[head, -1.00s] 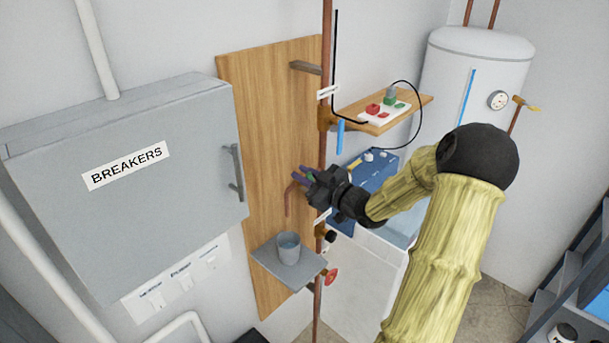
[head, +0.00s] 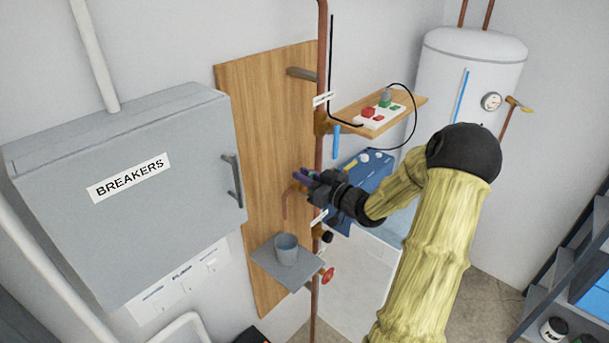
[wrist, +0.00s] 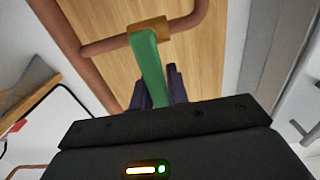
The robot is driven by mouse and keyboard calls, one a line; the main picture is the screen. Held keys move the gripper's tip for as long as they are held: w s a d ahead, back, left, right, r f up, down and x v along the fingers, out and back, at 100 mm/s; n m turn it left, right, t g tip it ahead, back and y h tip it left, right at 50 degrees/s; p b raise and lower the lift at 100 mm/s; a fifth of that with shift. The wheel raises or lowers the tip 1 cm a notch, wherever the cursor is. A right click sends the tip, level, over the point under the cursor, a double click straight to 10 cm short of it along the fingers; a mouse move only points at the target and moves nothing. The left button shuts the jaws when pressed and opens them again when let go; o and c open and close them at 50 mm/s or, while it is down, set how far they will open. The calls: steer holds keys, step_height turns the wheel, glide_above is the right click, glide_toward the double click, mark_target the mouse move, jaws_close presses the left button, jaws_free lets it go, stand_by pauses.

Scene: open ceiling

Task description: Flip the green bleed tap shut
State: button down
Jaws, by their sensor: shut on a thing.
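The green bleed tap (wrist: 149,66) is a flat green lever fixed to a brass fitting (wrist: 150,28) on a copper pipe. In the wrist view it runs from the fitting down between the dark purple fingers of my gripper (wrist: 159,88). The fingers are shut on the lever. In the head view my gripper (head: 302,180) is in front of the wooden board, at the copper spout (head: 286,204). The lever is mostly hidden by the gripper there.
A grey cup (head: 286,247) stands on a small grey shelf (head: 268,263) below. The vertical copper pipe (head: 321,50), a blue lever (head: 336,142) and a wooden shelf (head: 345,117) with a socket strip are close by. The breaker box (head: 120,200) is to the left.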

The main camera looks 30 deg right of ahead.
steer(key=c, duration=1.4)
jaws_free()
steer(key=shift+o, duration=0.2)
steer(key=shift+s+d, duration=0.1)
steer(key=b+v, duration=0.5)
steer(key=v, duration=1.2)
steer(key=shift+s, duration=0.1)
